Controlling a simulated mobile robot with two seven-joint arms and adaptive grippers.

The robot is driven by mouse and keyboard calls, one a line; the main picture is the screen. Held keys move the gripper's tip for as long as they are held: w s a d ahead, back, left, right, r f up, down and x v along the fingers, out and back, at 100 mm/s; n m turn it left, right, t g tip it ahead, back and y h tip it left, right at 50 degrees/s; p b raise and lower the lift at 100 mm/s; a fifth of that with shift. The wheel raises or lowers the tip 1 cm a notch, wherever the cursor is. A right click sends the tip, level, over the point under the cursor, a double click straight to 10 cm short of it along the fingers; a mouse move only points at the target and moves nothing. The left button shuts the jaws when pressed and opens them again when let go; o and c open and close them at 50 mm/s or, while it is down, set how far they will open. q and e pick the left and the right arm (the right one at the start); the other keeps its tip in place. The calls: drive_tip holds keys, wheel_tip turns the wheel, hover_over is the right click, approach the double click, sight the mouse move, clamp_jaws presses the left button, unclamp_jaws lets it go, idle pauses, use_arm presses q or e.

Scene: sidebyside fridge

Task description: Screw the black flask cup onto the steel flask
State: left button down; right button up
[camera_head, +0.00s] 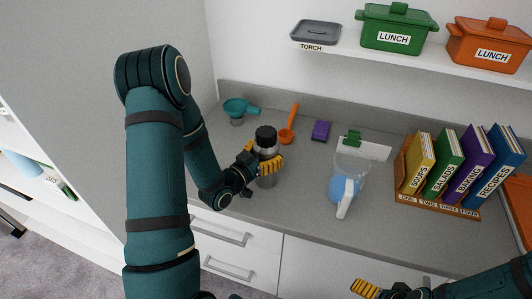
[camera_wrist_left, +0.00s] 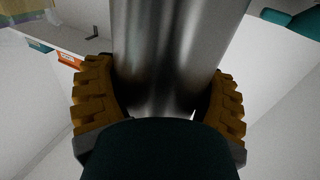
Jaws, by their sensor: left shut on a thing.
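The steel flask (camera_head: 267,181) stands upright at the counter's front part, left of centre. The black flask cup (camera_head: 265,133) sits at the top of the flask; I cannot tell whether it is screwed tight. My left gripper (camera_head: 262,163) is shut around the flask's body, below the cup. In the left wrist view the steel body (camera_wrist_left: 175,55) fills the space between the yellow finger pads (camera_wrist_left: 160,105), and the cup is out of sight there. My right gripper (camera_head: 366,288) is low at the bottom right, away from the flask; its opening is unclear.
A teal funnel (camera_head: 238,107), an orange scoop (camera_head: 289,125) and a purple block (camera_head: 320,131) lie behind the flask. A clear jug (camera_head: 348,180) with blue contents stands to its right, then a book rack (camera_head: 437,207). Counter between flask and jug is clear.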

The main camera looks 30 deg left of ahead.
use_arm(q)
drive_tip(key=shift+f+b, duration=0.15)
drive_tip(key=shift+b, duration=0.15)
unclamp_jaws()
